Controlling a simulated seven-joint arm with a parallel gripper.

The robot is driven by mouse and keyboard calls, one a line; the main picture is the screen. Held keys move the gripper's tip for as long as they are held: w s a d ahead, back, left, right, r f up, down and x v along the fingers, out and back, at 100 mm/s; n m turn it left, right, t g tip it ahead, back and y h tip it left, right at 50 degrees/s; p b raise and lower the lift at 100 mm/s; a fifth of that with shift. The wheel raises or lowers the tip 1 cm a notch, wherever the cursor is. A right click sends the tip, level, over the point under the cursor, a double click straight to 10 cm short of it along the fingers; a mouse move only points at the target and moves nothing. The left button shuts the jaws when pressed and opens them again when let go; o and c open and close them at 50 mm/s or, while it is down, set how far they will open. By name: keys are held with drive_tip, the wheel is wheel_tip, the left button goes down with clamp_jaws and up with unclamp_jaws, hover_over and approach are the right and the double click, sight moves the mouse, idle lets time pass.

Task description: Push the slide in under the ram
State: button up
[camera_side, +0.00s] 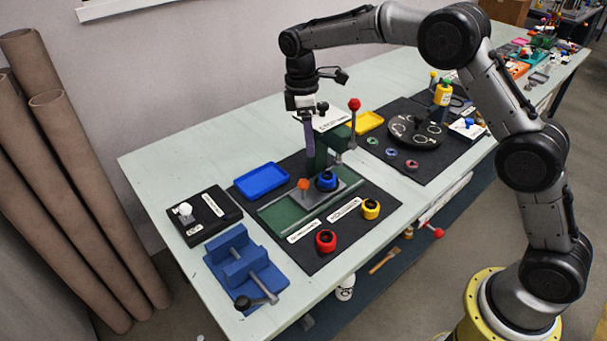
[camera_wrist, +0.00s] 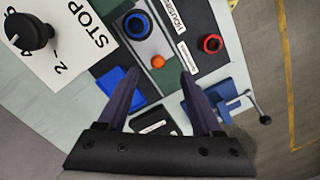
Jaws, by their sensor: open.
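The slide is a grey plate (camera_side: 319,203) on a green base (camera_side: 281,219), with an orange knob (camera_side: 303,184) at its left and a blue ringed part (camera_side: 327,181) on it. The knob shows between my fingers in the wrist view (camera_wrist: 158,61), with the blue part (camera_wrist: 137,24) beyond it. The green press (camera_side: 316,152) stands behind the slide, with its ram (camera_side: 338,158) above the base's far end. My gripper (camera_side: 310,146) is open and empty, above and behind the knob, apart from it. It also shows open in the wrist view (camera_wrist: 160,74).
The press lever with a red ball (camera_side: 354,104) rises beside my gripper. A blue tray (camera_side: 262,181) lies left of the base. Red (camera_side: 326,240) and yellow (camera_side: 371,208) ringed parts stand in front. A blue vise (camera_side: 242,267) is at the near left.

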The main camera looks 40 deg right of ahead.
sight(304, 188)
drive_tip(key=w+a+f+g+h, duration=0.2)
drive_tip(key=w+a+f+h, duration=0.1)
drive_tip(key=w+a+f, duration=0.15)
drive_tip(key=shift+t, duration=0.3)
drive_tip(key=x, duration=0.4)
drive_tip(key=s+x, duration=0.1)
drive_tip(key=x, duration=0.7)
drive_tip(key=shift+s+a+f, duration=0.15)
drive_tip(key=shift+s+a, duration=0.05)
drive_tip(key=shift+s, duration=0.05)
drive_tip(key=shift+c, duration=0.2)
clamp_jaws()
idle(0.8)
